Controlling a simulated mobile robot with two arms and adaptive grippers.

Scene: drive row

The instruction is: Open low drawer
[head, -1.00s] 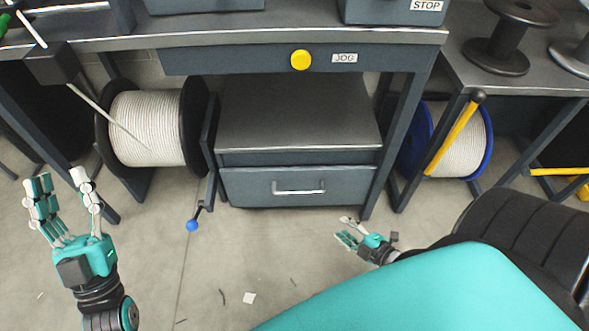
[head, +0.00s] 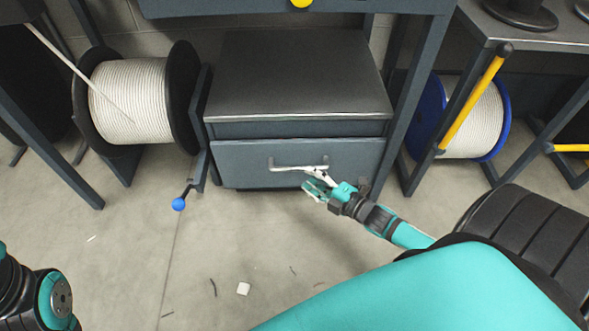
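The low drawer (head: 240,165) is a blue-grey front in the cabinet under the bench, and it looks shut. Its pale bar handle (head: 290,167) runs across the middle of the front. My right gripper (head: 318,180) is at the right end of the handle, with its fingers spread. One pale finger overlaps the handle's right end and the teal fingers show just below it. I cannot tell whether they touch the bar. My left gripper is out of view; only part of my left arm shows at the lower left.
A white cable reel (head: 135,100) stands left of the cabinet, near a lever with a blue knob (head: 179,204). A blue-flanged reel (head: 470,118) and a yellow bar (head: 474,104) are at the right. The floor before the drawer is clear except for small scraps (head: 243,288).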

